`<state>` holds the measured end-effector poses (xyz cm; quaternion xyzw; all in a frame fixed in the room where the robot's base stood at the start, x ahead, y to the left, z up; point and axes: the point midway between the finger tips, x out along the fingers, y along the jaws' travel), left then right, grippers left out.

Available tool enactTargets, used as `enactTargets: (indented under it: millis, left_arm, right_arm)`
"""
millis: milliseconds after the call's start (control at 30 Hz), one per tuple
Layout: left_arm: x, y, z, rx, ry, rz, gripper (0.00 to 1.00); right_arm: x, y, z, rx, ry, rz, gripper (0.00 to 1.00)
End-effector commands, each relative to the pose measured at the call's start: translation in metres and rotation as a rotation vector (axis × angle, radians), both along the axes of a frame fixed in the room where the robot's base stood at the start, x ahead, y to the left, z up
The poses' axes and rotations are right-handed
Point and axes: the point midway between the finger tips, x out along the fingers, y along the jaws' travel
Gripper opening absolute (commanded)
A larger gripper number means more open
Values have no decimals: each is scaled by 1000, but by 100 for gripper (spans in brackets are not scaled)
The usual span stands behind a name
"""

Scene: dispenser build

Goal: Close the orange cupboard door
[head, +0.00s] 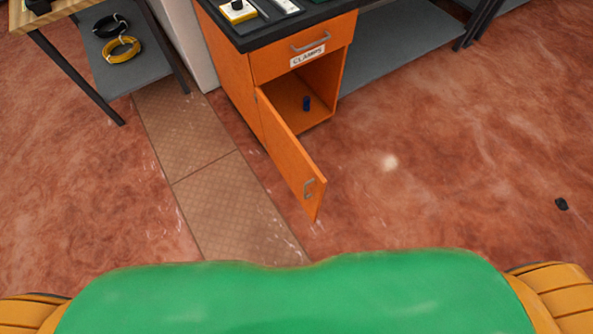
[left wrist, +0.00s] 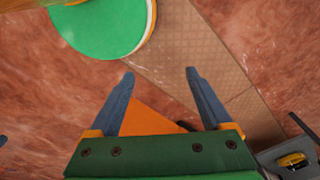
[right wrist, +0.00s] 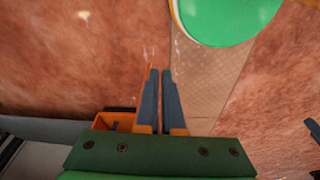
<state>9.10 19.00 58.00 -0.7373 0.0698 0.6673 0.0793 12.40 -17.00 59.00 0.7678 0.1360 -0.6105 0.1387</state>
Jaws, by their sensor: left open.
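The orange cupboard (head: 240,85) stands at the top middle of the head view, under a dark worktop. Neither gripper shows in the head view.
A small blue object (head: 306,103) stands inside the cupboard. A drawer labelled CLAMPS (head: 305,48) is shut above the opening. A side table (head: 125,70) with coiled cables stands at left. A small black object (head: 562,204) lies on the floor at right. Floor around the door is clear.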

Motion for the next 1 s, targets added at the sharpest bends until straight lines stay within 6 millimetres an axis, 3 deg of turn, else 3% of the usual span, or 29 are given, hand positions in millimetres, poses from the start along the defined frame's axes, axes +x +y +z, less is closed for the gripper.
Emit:
enactTargets:
  millis: [33, 133, 200, 300, 433, 567, 700, 833, 1000]
  left_arm:
    - [6, 1, -69, 1, -7, 2, 83]
    - [19, 2, -148, 4, -25, 8, 83]
    - [28, 3, -196, 6, -34, 12, 83]
    - [41, 4, -263, 9, -50, 17, 83]
    - [55, 6, -332, 13, -69, 23, 83]
    - [64, 7, -366, 16, -80, 28, 83]
    - [67, 8, -369, 17, -83, 30, 83]
    - [63, 12, -360, 22, -82, 29, 83]
    - [55, 18, -357, 30, -82, 29, 83]
  right_arm:
    - [29, 16, -56, -1, -104, 117, 0]
    - [94, 55, -88, -52, -373, 404, 0]
    - [133, 80, -91, -123, -566, 575, 0]
    - [176, 107, -78, -278, -844, 768, 0]
    - [206, 121, -39, -545, -1135, 908, 0]
    - [212, 118, 2, -770, -1291, 948, 0]
    - [213, 114, 29, -876, -1344, 954, 0]
    - [227, 117, 39, -882, -1351, 953, 0]
    - [263, 126, 40, -883, -1349, 953, 0]
